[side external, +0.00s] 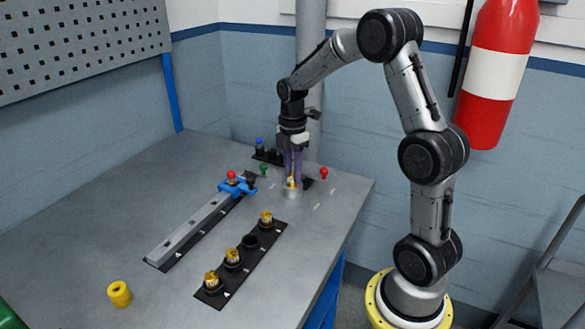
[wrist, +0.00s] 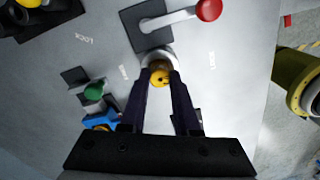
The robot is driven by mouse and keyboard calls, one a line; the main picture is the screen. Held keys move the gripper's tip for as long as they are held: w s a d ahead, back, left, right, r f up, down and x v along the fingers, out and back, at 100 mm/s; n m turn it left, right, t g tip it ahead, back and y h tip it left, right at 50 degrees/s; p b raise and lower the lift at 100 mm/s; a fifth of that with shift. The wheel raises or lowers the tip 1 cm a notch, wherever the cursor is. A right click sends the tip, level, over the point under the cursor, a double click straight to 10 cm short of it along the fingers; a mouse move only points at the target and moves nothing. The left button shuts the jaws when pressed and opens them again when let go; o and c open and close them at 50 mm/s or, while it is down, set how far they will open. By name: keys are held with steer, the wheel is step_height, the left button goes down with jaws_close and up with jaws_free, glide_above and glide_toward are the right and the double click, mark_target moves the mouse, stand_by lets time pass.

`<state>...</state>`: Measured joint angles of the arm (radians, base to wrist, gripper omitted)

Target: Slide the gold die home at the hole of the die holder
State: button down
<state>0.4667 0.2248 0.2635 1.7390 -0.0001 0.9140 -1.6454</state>
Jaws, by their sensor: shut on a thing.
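My gripper (side external: 292,178) points straight down at the far right part of the table, its purple fingers shut on the gold die (side external: 292,183). In the wrist view my gripper (wrist: 160,78) has its fingertips on either side of the gold die (wrist: 159,76), which shows a small dark hole. The die holder (side external: 292,193) is a short silver cylinder directly under the die. In the wrist view the pale rim of the die holder (wrist: 152,56) shows around and beyond the die. How deep the die sits in the hole is hidden by the fingers.
A red-knobbed lever (wrist: 180,17) stands just beyond the holder. A green knob (wrist: 92,96) and a blue clamp (side external: 238,187) on a long rail (side external: 192,230) lie to the left. A black rack (side external: 215,297) holds several gold-topped dies. A yellow cylinder (side external: 119,294) stands at front left.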

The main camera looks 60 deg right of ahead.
steer(key=shift+f, duration=0.3)
steer(key=shift+f, duration=0.1)
steer(key=c, duration=0.6)
jaws_free()
steer(key=shift+o, duration=0.2)
step_height(320, 180, up, 14)
